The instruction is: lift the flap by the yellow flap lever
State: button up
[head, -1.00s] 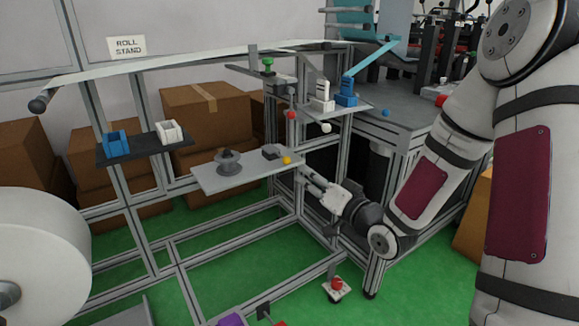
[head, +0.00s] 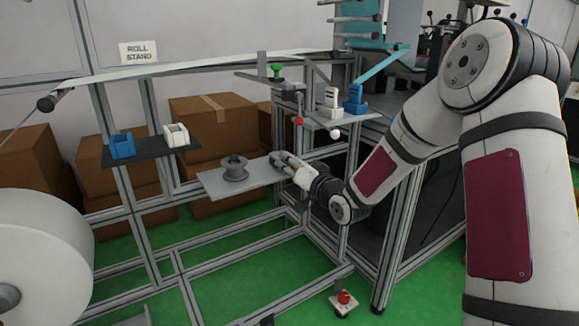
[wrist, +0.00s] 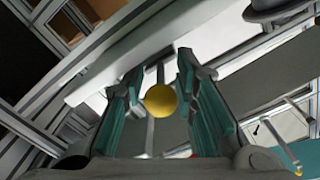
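The yellow knob of the flap lever (wrist: 161,101) shows in the wrist view, between the two teal-padded fingers of my gripper (wrist: 158,82). The fingers are apart, with visible gaps on both sides of the knob. A thin grey rod (wrist: 150,136) shows by the knob. In the head view my gripper (head: 277,159) is at the right end of the grey plate (head: 215,182), and it hides the yellow knob there. I cannot make out the flap itself for certain.
A grey spool (head: 234,168) stands on the plate. Above my gripper hang a red knob (head: 299,121) and a white knob (head: 335,133), near a white block (head: 331,97) and blue block (head: 354,99). Frame posts stand close to my arm.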

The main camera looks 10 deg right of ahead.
jog(key=shift+c, duration=0.3)
grip_shut()
